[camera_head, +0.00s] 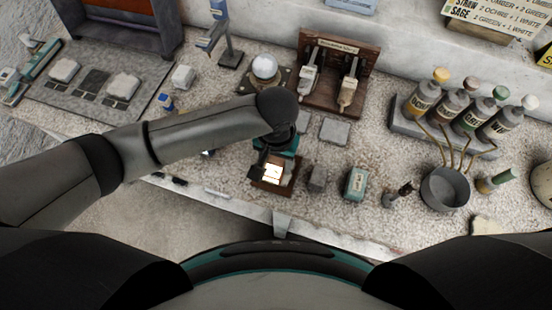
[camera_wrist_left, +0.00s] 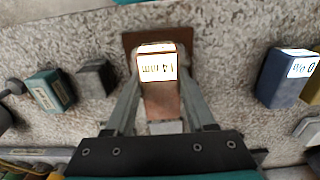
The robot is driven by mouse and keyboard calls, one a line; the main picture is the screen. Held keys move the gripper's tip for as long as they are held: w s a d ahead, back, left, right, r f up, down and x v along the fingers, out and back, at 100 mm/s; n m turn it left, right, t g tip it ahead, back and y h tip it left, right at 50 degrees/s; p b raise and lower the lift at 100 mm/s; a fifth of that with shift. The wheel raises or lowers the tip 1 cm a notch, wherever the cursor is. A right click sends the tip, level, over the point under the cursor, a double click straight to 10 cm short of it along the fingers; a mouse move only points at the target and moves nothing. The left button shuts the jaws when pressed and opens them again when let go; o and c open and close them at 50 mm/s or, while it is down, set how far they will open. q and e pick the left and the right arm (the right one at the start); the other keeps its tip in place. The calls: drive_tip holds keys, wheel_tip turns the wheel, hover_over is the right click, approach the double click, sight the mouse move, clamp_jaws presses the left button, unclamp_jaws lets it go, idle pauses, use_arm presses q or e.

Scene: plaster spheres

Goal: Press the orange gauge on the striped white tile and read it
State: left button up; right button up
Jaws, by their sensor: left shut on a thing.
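My left gripper (camera_head: 272,168) points down over the bench and is shut on the orange gauge (camera_wrist_left: 162,98), one finger on each side. The gauge's lit display (camera_head: 272,173) glows white; in the left wrist view it seems to read 14 mm. The gauge is over a brown wooden board (camera_wrist_left: 131,40). A small pale piece (camera_wrist_left: 165,127) shows between the fingers near the palm; I cannot tell whether it is the striped white tile. Contact under the gauge is hidden. My right gripper is out of view.
A grey cube (camera_head: 317,178) and a teal box (camera_head: 355,183) stand right of the gripper. A blue gauge (camera_wrist_left: 284,76) with a lit display stands on its other side. A grey pot (camera_head: 446,190) and several bottles (camera_head: 450,103) are at the right. The bench's front edge is close.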

use_arm(q)
drive_tip(key=shift+s+a+f+p, duration=0.1)
drive_tip(key=shift+s+f+p, duration=0.15)
drive_tip(key=shift+p, duration=0.15)
idle(1.4)
drive_tip(key=shift+r, duration=0.1)
drive_tip(key=r+p, duration=0.2)
drive_tip(key=p, duration=0.1)
drive_tip(key=r+p, duration=0.5)
drive_tip(key=p, duration=0.1)
drive_tip(key=shift+w+r, duration=0.15)
drive_tip(key=shift+w, duration=0.1)
idle(0.4)
idle(1.1)
